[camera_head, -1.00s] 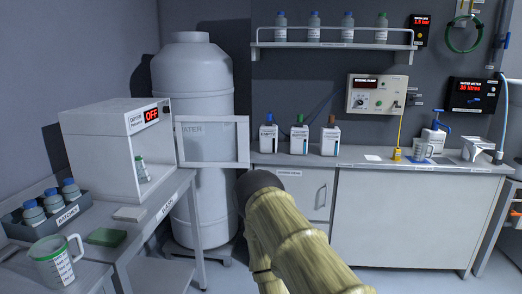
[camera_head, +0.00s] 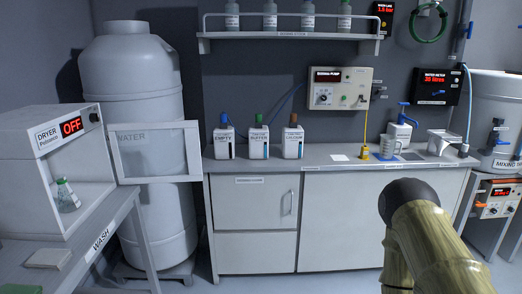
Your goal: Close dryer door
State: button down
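The dryer (camera_head: 33,165) is a white box at the left, on the bench marked WASH. Its red display reads OFF. The dryer door (camera_head: 155,179), a white frame with a clear pane, stands wide open, swung out to the right of the dryer and in front of the white water tank. A small bottle with a green cap (camera_head: 67,195) stands inside the dryer. My arm shows at the lower right, well to the right of the door and apart from it. My gripper's fingers cannot be seen.
The wash bench (camera_head: 104,222) stands below the dryer, and the tall water tank (camera_head: 134,82) is behind the door. A counter (camera_head: 255,163) with several white containers runs along the back wall. Floor shows between the wash bench and the counter.

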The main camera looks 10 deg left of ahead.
aim_at(191, 127)
jog(key=z, duration=0.2)
jog(key=i, duration=0.8)
jog(key=u, duration=0.75)
jog(key=i, duration=0.75)
jog(key=u, duration=0.85)
